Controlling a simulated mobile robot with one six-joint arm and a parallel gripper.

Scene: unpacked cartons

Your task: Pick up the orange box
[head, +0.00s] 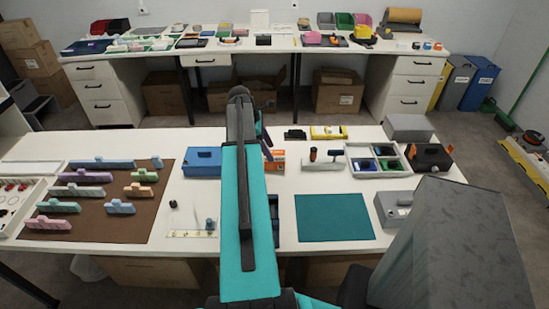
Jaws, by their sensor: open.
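The small orange box (279,156), with white on its lower part, lies on the near white table just right of my teal arm. Its left part is hidden behind the arm. My gripper (266,146) shows only in part past the far end of the arm, as a dark finger at the box's left edge. It is open, and nothing shows held in it. I cannot tell whether the finger touches the box.
A blue box (202,161) stands left of the arm. A teal mat (334,217) lies in front. A brown mat (90,226) holds several coloured pieces.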

